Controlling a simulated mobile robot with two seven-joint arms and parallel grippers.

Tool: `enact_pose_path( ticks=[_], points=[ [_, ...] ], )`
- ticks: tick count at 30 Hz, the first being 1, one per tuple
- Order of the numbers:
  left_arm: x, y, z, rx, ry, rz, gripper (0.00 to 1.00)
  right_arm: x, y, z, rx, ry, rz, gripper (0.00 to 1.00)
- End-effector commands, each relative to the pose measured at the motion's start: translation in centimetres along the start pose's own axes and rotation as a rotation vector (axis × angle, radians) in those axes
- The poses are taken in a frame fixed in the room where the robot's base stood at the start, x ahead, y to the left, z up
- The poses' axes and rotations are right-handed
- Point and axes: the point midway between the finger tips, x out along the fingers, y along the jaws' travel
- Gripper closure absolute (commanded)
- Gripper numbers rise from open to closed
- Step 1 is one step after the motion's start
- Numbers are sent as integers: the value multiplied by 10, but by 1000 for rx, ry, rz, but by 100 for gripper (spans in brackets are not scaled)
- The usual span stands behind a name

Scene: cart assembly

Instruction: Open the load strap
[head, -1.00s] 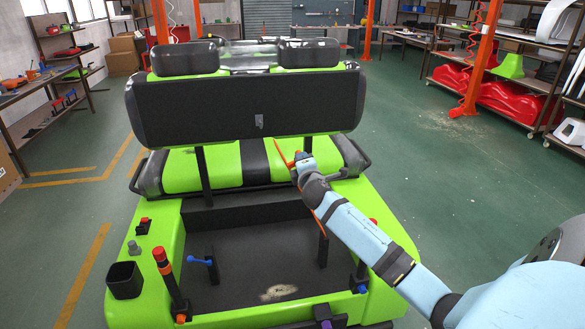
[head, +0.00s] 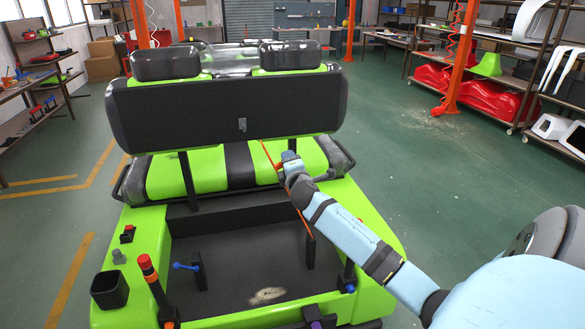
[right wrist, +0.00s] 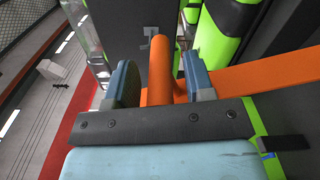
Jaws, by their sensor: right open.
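The orange load strap (head: 267,156) runs slantwise from the underside of the cart's black seat back (head: 180,110) down to the rear deck, passing behind my right gripper (head: 289,157). In the right wrist view, my right gripper (right wrist: 162,80) is open, with its two fingers apart on either side of an upright orange bar (right wrist: 159,60). A flat orange band (right wrist: 260,78), which looks like the strap, stretches off to the right behind the right finger. I cannot tell whether either finger touches the orange bar. My left gripper is in neither view.
The green cart (head: 348,205) has a dark rear deck (head: 235,262) with upright posts. Green floor is free to the right; shelves (head: 475,95) stand beyond.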

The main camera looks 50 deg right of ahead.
Motion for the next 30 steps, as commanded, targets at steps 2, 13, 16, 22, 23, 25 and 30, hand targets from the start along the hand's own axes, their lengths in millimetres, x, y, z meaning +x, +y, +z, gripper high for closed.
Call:
enact_pose_path(
  ticks=[2,13,16,22,23,25,30],
  points=[
    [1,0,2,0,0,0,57,-8,-1,-1,0,1,0,52],
    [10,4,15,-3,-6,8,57,-87,-3,-1,0,2,-1,52],
    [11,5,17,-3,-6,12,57,-107,-3,-1,1,2,-1,52],
    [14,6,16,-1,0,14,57,-130,-1,0,1,0,0,52],
    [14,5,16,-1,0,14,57,-132,0,0,1,0,1,52],
    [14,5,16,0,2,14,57,-135,0,0,0,0,0,52],
    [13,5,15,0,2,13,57,-136,0,0,0,0,0,52]
  ],
)
